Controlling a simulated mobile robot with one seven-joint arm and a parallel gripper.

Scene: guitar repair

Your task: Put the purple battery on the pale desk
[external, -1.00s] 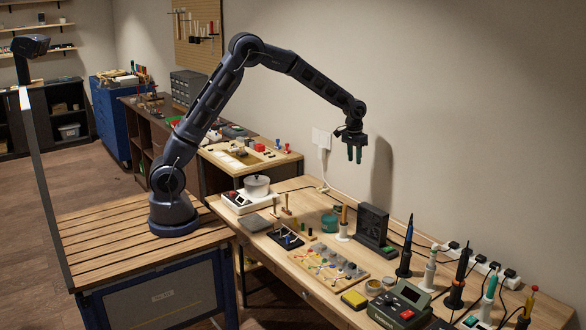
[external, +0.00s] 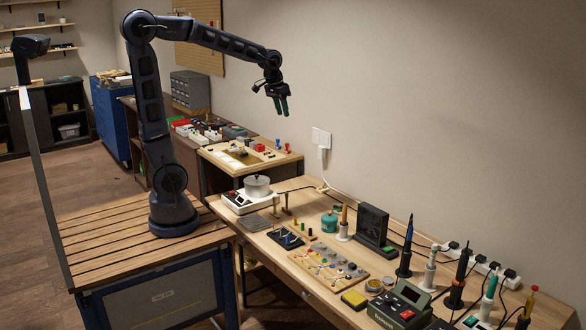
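A narrow gap shows between the fingers and I see nothing held there. I cannot make out a purple battery anywhere; it may be too small or hidden. Two light wood surfaces are in view: the long pale desk (external: 268,238) at the right, and a smaller bench top (external: 290,160) behind it. I cannot tell which one the task names. The gripper is above and beyond the long desk's left end, near the smaller bench in the picture.
The long desk holds a white scale with a pot (external: 257,187), a component board (external: 328,264), a teal canister (external: 329,222), a dark upright box (external: 371,224) and several upright soldering tools. A brown bench (external: 142,124) with small items stands behind. Bare wood shows along the long desk's front edge.

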